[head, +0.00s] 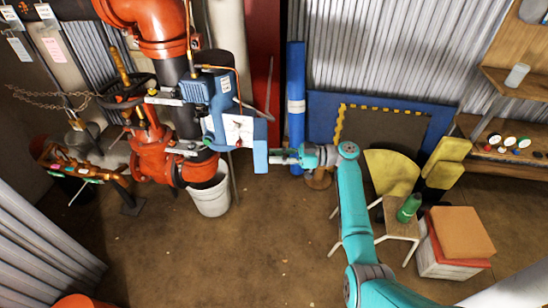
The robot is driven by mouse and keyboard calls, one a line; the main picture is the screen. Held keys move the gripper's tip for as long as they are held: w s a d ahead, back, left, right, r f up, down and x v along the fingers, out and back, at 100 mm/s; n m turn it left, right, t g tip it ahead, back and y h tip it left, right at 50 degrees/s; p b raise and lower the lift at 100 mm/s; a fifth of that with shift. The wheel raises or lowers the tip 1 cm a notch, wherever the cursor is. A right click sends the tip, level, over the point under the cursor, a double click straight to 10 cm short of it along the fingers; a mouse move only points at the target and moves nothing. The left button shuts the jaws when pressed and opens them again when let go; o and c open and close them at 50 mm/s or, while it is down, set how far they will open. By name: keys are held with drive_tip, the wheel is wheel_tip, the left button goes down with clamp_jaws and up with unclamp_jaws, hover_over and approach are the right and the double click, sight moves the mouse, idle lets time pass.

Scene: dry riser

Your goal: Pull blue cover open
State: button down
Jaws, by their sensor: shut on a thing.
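The blue cover (260,147) is a flat blue panel beside the white face (238,130) of a blue box (222,96) on the red and black pipework. It appears swung out to the right, with the white face showing. My gripper (276,157) is at the right edge of the cover, shut on it. The fingertips are small here, and their exact contact with the edge is hard to make out.
A red valve body (155,155) and a handwheel (125,92) stand left of the box. A white bucket (210,197) sits below. A blue upright pipe (296,105) stands behind my gripper. A stool (398,218) and boxes (460,232) are at right; open floor lies centrally.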

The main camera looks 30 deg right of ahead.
drive_tip(key=shift+d+f+n+g+y, duration=0.15)
drive_tip(key=shift+d+n+g+y, duration=0.25)
drive_tip(key=shift+d+g, duration=0.1)
drive_tip(key=c, duration=1)
unclamp_jaws()
drive_tip(key=shift+w, duration=0.1)
drive_tip(key=shift+c, duration=0.2)
drive_tip(key=v, duration=1.2)
